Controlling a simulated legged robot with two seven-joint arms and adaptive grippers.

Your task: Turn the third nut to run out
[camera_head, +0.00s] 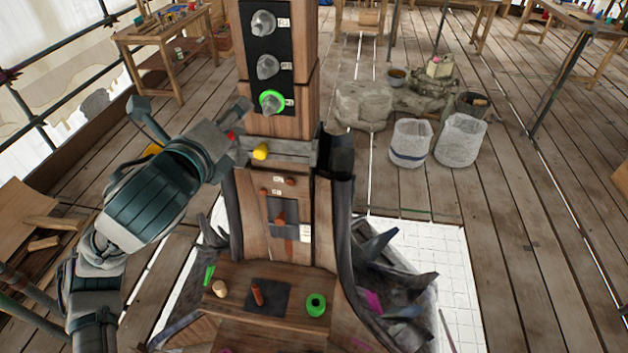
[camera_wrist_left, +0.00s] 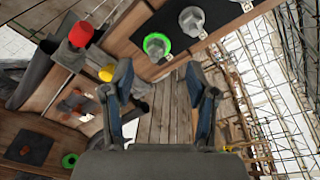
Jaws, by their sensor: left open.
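Grey nuts sit in a column on a black plate (camera_head: 284,45) on the wooden spire: a top nut (camera_head: 263,23), a middle nut (camera_head: 267,66) and a lowest, third nut (camera_head: 271,100) with a bright green ring around it. In the left wrist view the green-ringed nut (camera_wrist_left: 157,46) is above and between my fingers, beyond the tips, with another grey nut (camera_wrist_left: 191,20) to its right. My left gripper (camera_head: 192,112) is open and empty, left of the third nut and apart from it. It also shows in the wrist view (camera_wrist_left: 158,72), with floor between its fingers. My right gripper is not in view.
A grey crossbar (camera_head: 290,150) with a yellow knob (camera_head: 261,151) crosses the spire below the nuts. A red cap (camera_wrist_left: 80,34) shows beside my left finger. A green ring (camera_head: 316,304) lies on the lower wooden ledge (camera_head: 225,275). White buckets (camera_head: 410,143) stand at right.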

